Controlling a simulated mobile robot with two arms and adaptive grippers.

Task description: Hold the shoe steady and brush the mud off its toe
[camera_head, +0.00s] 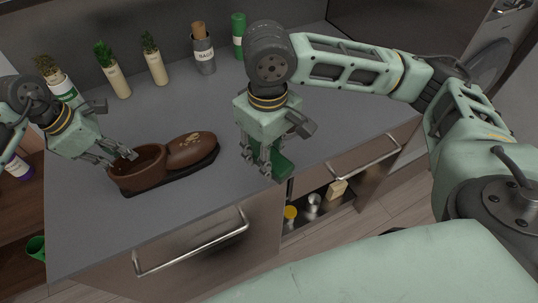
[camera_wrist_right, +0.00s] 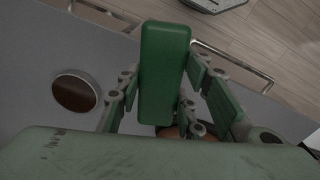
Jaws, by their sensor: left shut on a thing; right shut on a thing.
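The brown shoe (camera_head: 202,154) lies on the grey counter (camera_head: 225,195), its toe toward the right. A tan patch of mud (camera_head: 192,138) shows on top of the toe. My left gripper (camera_head: 122,158) is shut on the shoe at its heel-end opening; its fingertips partly hide the rim. My right gripper (camera_head: 262,168) is shut on a green brush (camera_head: 283,165), to the right of the toe and apart from it. In the right wrist view the brush (camera_wrist_right: 165,70) is between the fingers; its bristles cannot be made out.
Potted plants (camera_head: 112,75), a grey canister (camera_head: 203,55) and a green bottle (camera_head: 239,35) stand along the back. A round tin with a brown top (camera_wrist_right: 75,92) lies on the counter in the wrist view. An open drawer (camera_head: 318,205) holds small items below the front edge.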

